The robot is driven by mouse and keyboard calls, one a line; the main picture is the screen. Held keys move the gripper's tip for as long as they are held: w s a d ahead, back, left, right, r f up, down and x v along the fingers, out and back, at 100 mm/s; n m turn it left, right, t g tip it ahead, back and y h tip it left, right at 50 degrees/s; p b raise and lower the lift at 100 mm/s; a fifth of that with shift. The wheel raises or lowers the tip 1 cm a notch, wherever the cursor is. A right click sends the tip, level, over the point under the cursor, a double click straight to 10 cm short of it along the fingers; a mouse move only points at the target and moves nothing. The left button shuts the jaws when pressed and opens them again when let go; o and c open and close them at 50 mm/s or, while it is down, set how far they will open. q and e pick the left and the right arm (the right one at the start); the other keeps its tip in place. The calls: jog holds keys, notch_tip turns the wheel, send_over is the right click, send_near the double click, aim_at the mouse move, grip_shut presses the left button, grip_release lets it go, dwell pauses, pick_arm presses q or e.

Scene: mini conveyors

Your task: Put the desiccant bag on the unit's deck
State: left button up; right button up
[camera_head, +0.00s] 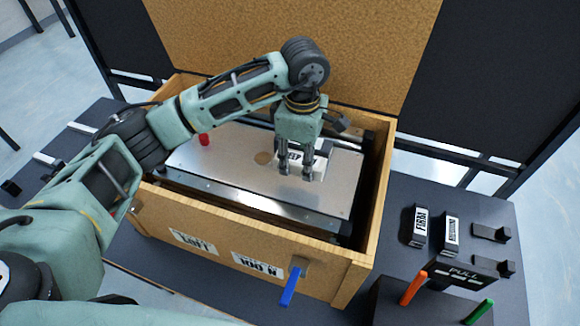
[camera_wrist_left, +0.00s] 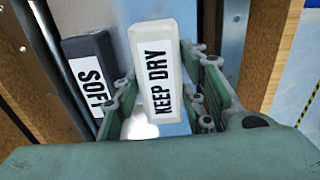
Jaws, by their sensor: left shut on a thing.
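The desiccant bag (camera_wrist_left: 158,70) is a white block marked KEEP DRY. In the left wrist view it lies between the pads of my left gripper (camera_wrist_left: 163,105), which is shut on it. In the head view my left gripper (camera_head: 300,177) points down over the right half of the unit's silver deck (camera_head: 230,165), and the bag's white label (camera_head: 321,158) shows just behind the fingers. Whether the bag touches the deck I cannot tell. My right gripper is not in view.
The unit sits inside an open wooden crate (camera_head: 215,225) with a blue lever (camera_head: 291,287) on its front. A red knob (camera_head: 204,139) stands on the deck's left. A dark block marked SOFT (camera_wrist_left: 90,60) is left of the bag. Dark labelled blocks (camera_head: 419,227) stand right of the crate.

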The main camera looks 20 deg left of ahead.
aim_at(290, 184)
pick_arm(q)
jog(key=shift+s+a+f+p, duration=0.2)
jog(key=shift+a+f, duration=0.25)
jog(key=shift+a, duration=0.15)
jog(key=shift+s+a+f+p, duration=0.2)
jog(key=shift+a+f, duration=0.2)
jog(key=shift+a, duration=0.15)
notch_tip(290, 184, down, 3)
jog(key=shift+f+p, duration=0.1)
jog(key=shift+p, duration=0.65)
jog(key=shift+w+f, duration=0.1)
jog(key=shift+f, duration=0.4)
jog(key=o, duration=1.2)
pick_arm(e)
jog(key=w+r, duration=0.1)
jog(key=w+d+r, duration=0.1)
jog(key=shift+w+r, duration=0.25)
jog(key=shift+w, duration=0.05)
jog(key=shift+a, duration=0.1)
